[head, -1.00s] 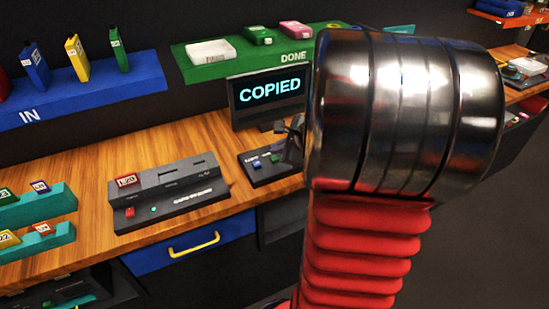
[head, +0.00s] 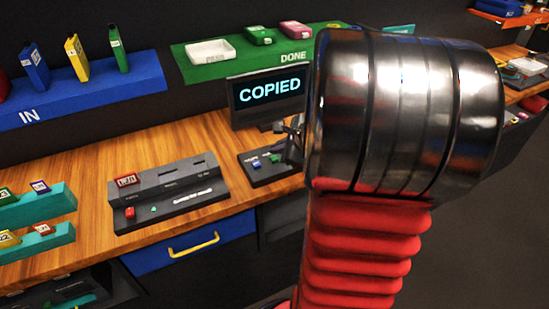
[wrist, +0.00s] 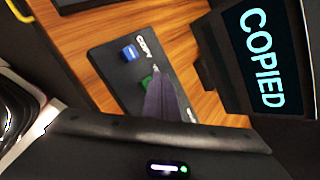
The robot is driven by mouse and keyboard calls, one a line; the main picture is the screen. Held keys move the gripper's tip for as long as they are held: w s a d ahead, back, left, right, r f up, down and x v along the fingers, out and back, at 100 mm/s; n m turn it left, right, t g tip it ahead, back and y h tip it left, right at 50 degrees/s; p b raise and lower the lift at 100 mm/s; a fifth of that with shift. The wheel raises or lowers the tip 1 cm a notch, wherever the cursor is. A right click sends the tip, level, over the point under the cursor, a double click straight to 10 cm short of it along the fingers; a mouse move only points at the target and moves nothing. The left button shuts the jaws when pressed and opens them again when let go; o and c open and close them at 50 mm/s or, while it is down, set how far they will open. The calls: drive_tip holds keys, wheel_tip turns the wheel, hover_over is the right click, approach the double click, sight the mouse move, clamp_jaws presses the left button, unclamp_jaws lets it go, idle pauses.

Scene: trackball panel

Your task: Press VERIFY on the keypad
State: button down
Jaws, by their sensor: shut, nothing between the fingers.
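The keypad (head: 257,177) is a dark panel on the wooden bench in front of the monitor; the wrist view shows it closer (wrist: 103,62). It has a blue key (wrist: 130,53) beside the word COPY and a green key (wrist: 147,84). A second label, by the green key's side, is mostly covered by my fingers, so I cannot read VERIFY. My gripper (wrist: 157,72) is shut and empty, with its tips over or just beside the green key. I cannot tell whether they touch it. In the head view my arm hides much of my gripper.
The monitor (head: 266,97) behind the keypad reads COPIED. A dark device (head: 170,193) with a red and a green button stands to the left. A blue IN shelf (head: 90,95) and a green DONE shelf (head: 260,62) line the wall. A drawer has a yellow handle (head: 194,245).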

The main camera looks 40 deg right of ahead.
drive_tip(key=shift+f, duration=0.9)
idle(1.4)
drive_tip(key=shift+r, duration=0.95)
drive_tip(key=shift+r, duration=0.1)
wheel_tip(320, 180, up, 5)
drive_tip(key=shift+f, duration=0.1)
idle(0.5)
idle(0.9)
